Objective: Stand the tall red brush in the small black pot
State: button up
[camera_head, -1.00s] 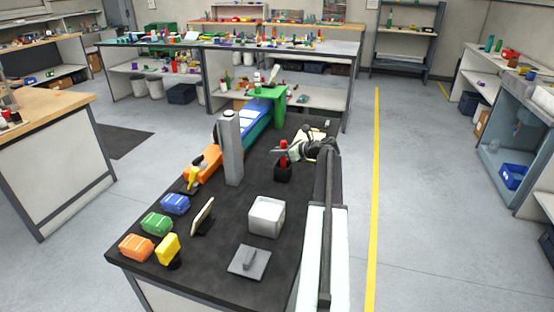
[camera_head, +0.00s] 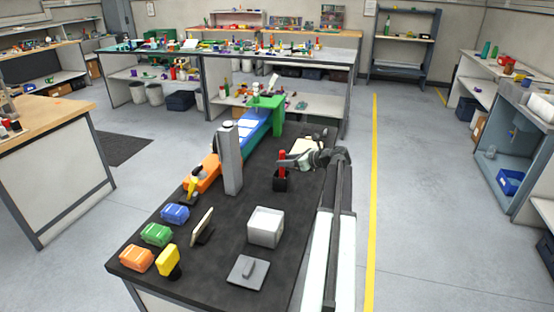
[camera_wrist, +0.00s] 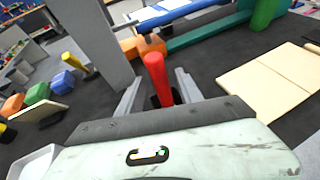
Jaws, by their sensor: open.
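The tall red brush (camera_head: 282,163) stands upright in the small black pot (camera_head: 280,182) on the dark bench. In the wrist view the red brush (camera_wrist: 158,78) rises between my two fingers, and the pot is mostly hidden behind my gripper's body. My gripper (camera_head: 285,162) is open beside the upper part of the brush. In the wrist view the fingers of my gripper (camera_wrist: 158,90) stand apart on either side of it, with gaps showing.
A tall grey post (camera_head: 230,158) stands left of the pot. A white open box (camera_head: 266,227) and a grey plate with a handle (camera_head: 248,271) lie toward the front. A pale board (camera_wrist: 285,85) lies to the right in the wrist view. Bench space around the pot is mostly clear.

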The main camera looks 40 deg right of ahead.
jog(key=p+v, duration=0.1)
jog(key=v, duration=0.5)
jog(key=shift+s+p, duration=0.3)
jog(key=shift+p, duration=0.05)
jog(key=shift+w+d+r, duration=0.1)
jog(key=shift+w, duration=0.05)
dwell(0.5)
